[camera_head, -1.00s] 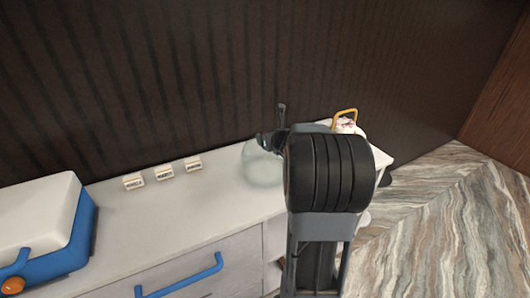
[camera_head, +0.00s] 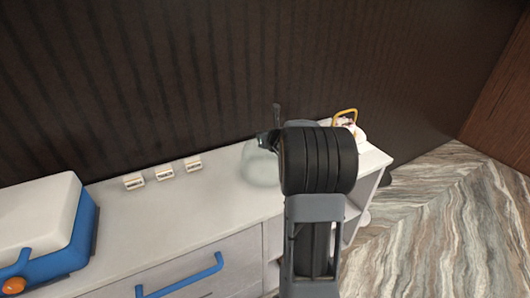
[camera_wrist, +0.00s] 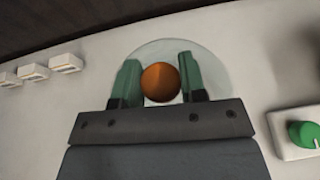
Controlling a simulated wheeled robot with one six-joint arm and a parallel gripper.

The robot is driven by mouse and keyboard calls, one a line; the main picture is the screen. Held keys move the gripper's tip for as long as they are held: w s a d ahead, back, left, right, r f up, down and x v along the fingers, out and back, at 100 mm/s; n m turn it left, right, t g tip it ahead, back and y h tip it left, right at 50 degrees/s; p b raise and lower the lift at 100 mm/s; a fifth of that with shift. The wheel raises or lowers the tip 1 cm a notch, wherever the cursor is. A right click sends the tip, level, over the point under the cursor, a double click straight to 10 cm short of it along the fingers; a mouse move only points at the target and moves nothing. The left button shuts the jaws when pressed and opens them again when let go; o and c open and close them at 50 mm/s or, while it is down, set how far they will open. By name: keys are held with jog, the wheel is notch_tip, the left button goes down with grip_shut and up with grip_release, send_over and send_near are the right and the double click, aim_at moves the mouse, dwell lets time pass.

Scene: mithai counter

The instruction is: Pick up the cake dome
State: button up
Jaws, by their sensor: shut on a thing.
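The cake dome (camera_head: 258,168) is a clear glass dome on the white counter, partly hidden behind my arm in the head view. In the wrist view the glass dome (camera_wrist: 160,48) shows as a pale round shape with an orange-brown ball knob (camera_wrist: 160,82) on top. My gripper (camera_wrist: 161,80) has its two green-padded fingers on either side of the knob and is shut on it. In the head view my gripper (camera_head: 270,138) is above the dome, mostly hidden by my wrist. The dome appears to rest on the counter.
Several small label blocks (camera_head: 164,173) stand left of the dome. A blue and white box (camera_head: 45,235) is at the far left. A white item with a yellow handle (camera_head: 345,124) stands at the right end. A green-knobbed white thing (camera_wrist: 303,134) shows in the wrist view.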

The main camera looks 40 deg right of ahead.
grip_shut()
jog(key=shift+r, duration=0.1)
